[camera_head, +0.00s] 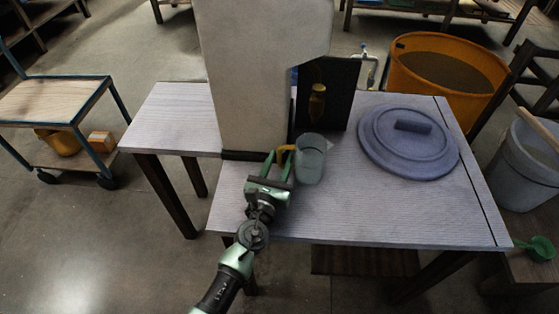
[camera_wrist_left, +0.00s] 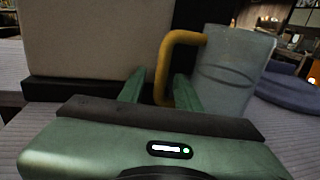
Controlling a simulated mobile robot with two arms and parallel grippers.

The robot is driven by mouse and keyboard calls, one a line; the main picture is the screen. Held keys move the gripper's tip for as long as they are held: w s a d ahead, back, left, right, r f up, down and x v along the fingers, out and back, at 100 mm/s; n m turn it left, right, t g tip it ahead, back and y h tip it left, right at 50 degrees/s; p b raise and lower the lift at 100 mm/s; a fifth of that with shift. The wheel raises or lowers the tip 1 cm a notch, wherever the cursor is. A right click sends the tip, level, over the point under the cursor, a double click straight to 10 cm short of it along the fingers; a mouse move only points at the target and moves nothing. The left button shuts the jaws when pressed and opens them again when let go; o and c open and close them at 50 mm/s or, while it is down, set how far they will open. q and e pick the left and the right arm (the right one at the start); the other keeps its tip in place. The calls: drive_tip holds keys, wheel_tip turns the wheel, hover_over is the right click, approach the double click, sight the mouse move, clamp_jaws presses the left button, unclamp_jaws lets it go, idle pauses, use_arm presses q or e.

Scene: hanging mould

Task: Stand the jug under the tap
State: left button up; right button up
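The jug (camera_head: 310,160) is a grey, see-through vessel with an orange handle (camera_wrist_left: 168,68). It stands upright on the table in front of the dark panel, its handle turned left towards my left gripper. My left gripper (camera_head: 279,158) is open, with its two green fingers on either side of the handle; I see a gap beside the handle in the wrist view. A brass-coloured fitting (camera_head: 317,101), which looks like a tap, hangs by the dark panel, above and behind the jug. A metal pipe fitting with blue (camera_head: 365,66) shows farther back. My right gripper is not in view.
A tall pale block (camera_head: 262,75) stands left of the jug on the table (camera_head: 330,215). A blue round lid (camera_head: 390,155) lies to the right. An orange tub (camera_head: 412,85) and a grey bucket (camera_head: 522,165) stand beyond. The table's front is clear.

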use_arm(q)
drive_tip(key=shift+r, duration=0.1)
drive_tip(key=shift+s+r, duration=0.1)
drive_tip(key=shift+s, duration=0.05)
drive_tip(key=s, duration=0.3)
drive_tip(key=s+a, duration=0.1)
drive_tip(key=s, duration=0.3)
drive_tip(key=s+a, duration=0.1)
drive_tip(key=s, duration=0.2)
drive_tip(key=shift+s+a, duration=0.1)
drive_tip(key=shift+s, duration=0.15)
drive_tip(key=shift+s+b, duration=0.3)
drive_tip(key=shift+s, duration=0.25)
